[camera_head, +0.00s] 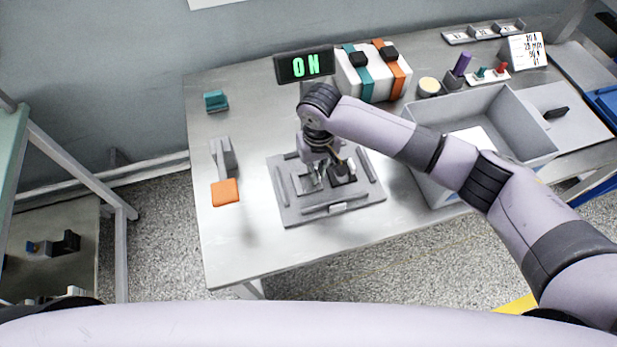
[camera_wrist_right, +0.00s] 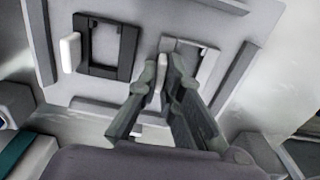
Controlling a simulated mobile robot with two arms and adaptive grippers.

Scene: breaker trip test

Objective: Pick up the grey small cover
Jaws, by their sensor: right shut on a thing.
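My right gripper (camera_head: 326,172) is over the grey fixture plate (camera_head: 290,211) on the table. In the wrist view its fingers (camera_wrist_right: 163,68) are close together, shut on a thin light-grey piece (camera_wrist_right: 161,76) that seems to be the small cover's grip. The fingers hide most of it, and I cannot tell whether it is clear of the plate. Beside it, a black frame with a grey inside (camera_wrist_right: 104,45) sits on the plate, with a white tab (camera_wrist_right: 70,52) at its side. My left gripper is in neither view.
A grey bin (camera_head: 530,147) stands right of the plate. A lit "ON" display (camera_head: 304,66) and white blocks with teal and orange bands (camera_head: 367,75) stand behind. A grey lever-like piece with an orange pad (camera_head: 226,192) is at left. The table's front left is clear.

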